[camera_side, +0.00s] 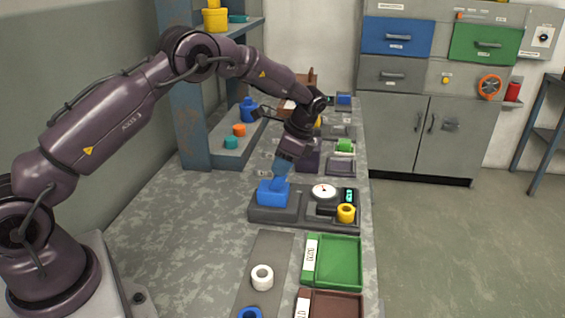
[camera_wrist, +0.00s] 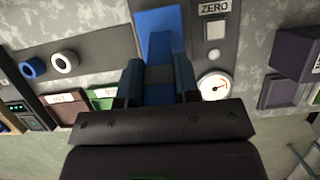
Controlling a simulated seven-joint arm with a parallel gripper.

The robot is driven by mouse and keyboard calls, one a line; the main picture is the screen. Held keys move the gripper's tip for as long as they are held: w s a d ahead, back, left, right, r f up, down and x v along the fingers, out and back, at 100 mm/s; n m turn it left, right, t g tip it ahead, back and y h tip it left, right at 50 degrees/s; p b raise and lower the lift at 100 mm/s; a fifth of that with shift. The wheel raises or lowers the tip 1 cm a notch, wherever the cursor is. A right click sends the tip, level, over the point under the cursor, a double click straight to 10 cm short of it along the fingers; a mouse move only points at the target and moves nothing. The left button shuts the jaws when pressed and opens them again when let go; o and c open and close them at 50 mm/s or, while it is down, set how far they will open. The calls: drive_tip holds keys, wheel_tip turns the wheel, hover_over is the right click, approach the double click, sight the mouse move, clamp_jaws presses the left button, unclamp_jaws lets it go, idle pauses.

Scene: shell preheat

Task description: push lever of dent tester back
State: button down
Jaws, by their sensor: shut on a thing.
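The dent tester (camera_side: 300,218) is a dark grey base on the bench with a white-faced dial gauge (camera_side: 324,191), a small lit display (camera_side: 349,196) and a yellow ring (camera_side: 346,213) at its right. A blue block-like part (camera_side: 272,193), which looks like its lever, stands at its left end. My gripper (camera_side: 281,180) points down onto this blue part and is shut on it. In the wrist view, my blue fingers (camera_wrist: 158,85) sit either side of it, and blue (camera_wrist: 158,28) shows beyond them. The fingers hide the lever's gripped portion.
A green tray (camera_side: 338,262) and a brown tray (camera_side: 335,305) lie in front of the tester. A white ring (camera_side: 262,277) and a blue ring (camera_side: 250,313) rest on a grey strip beside them. A shelf unit (camera_side: 187,100) stands behind at left. Bench left of the tester is clear.

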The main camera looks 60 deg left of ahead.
drive_tip(key=shift+s+a+r+t+h, duration=0.25)
drive_tip(key=shift+s+a+t+h, duration=0.5)
drive_tip(key=shift+t+h, duration=0.25)
drive_tip(key=shift+s+a+f+t+h, duration=0.3)
drive_tip(key=shift+s+a+t+h, duration=0.5)
drive_tip(key=shift+t+h, duration=0.3)
drive_tip(key=shift+s+a+f+t+h, duration=0.25)
drive_tip(key=shift+s+a+t+h, duration=0.5)
drive_tip(key=shift+t+h, duration=0.35)
drive_tip(key=c, duration=0.8)
unclamp_jaws()
drive_tip(key=shift+f, duration=0.1)
drive_tip(key=shift+c, duration=0.2)
drive_tip(key=v, duration=1.3)
